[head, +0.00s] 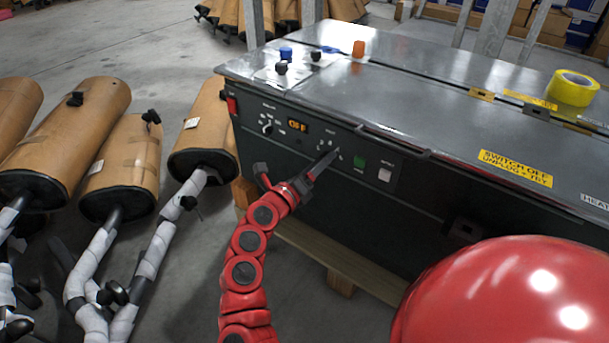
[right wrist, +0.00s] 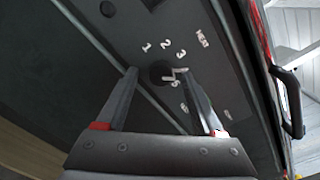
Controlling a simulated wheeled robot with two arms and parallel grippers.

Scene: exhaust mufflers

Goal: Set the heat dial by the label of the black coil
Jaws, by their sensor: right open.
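The heat dial (right wrist: 162,72) is a dark round knob on the panel, with white marks 1, 2, 3 and more around it and a word like HEAT beside them. My right gripper (right wrist: 159,76) is open, its fingertips on either side of the dial; contact cannot be told. In the head view my right gripper (head: 328,160) reaches the machine's front panel and hides most of this dial. I cannot make out which mark the dial points to. No coil can be clearly identified; small black pieces (head: 281,67) stand on the machine top. My left gripper is not in view.
The dark machine (head: 420,215) has an orange OFF display (head: 298,126), another knob (head: 267,128), a green button (head: 359,162) and a white button (head: 385,174). A yellow tape roll (head: 573,88) lies on top. Wrapped mufflers (head: 122,165) lie to the left.

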